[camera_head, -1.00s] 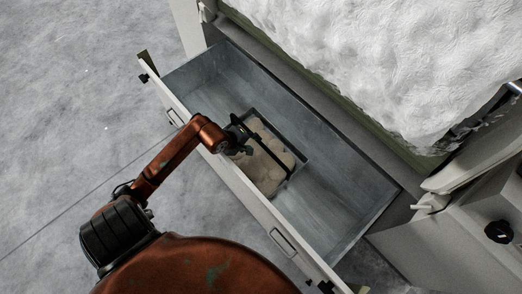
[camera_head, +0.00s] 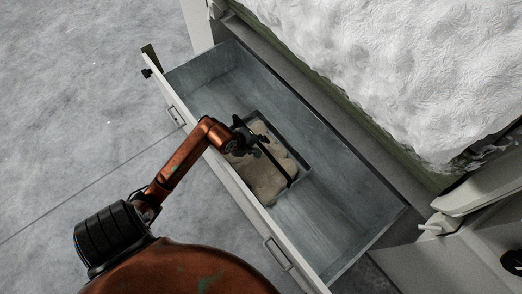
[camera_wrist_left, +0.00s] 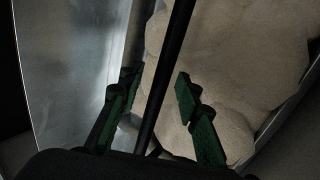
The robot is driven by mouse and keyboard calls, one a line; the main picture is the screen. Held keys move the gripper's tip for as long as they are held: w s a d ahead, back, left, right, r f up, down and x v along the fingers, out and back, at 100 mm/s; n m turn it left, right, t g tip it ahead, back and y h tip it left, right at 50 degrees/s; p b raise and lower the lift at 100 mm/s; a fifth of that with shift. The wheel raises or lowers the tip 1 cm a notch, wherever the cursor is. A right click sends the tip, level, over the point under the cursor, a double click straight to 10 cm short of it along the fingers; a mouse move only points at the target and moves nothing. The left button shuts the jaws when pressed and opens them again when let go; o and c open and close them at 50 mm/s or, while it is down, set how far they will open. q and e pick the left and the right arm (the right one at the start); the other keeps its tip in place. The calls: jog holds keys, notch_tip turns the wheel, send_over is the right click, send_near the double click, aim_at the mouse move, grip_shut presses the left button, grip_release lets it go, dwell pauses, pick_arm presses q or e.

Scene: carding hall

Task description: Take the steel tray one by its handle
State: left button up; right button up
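The steel tray (camera_head: 287,141) sits inside the open drawer, filled with lumpy cream material (camera_head: 262,178). Its dark bar handle (camera_head: 277,164) spans above the fill; it also shows in the left wrist view as a black bar (camera_wrist_left: 168,75). My left gripper (camera_head: 254,139) is over the tray at the handle's upper-left end. In the wrist view its green-padded fingers (camera_wrist_left: 157,84) are spread, one on each side of the bar, with gaps to it. Whether the bar lies at fingertip depth is hard to tell. My right gripper is not in view.
The grey metal drawer (camera_head: 350,215) has bare floor on both sides of the tray. Its pale front panel (camera_head: 228,178) lies under my left forearm. A machine with white fluffy fibre (camera_head: 400,70) stands behind. Grey floor at left is clear.

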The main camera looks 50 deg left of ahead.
pick_arm(q)
grip_shut()
dwell(0.8)
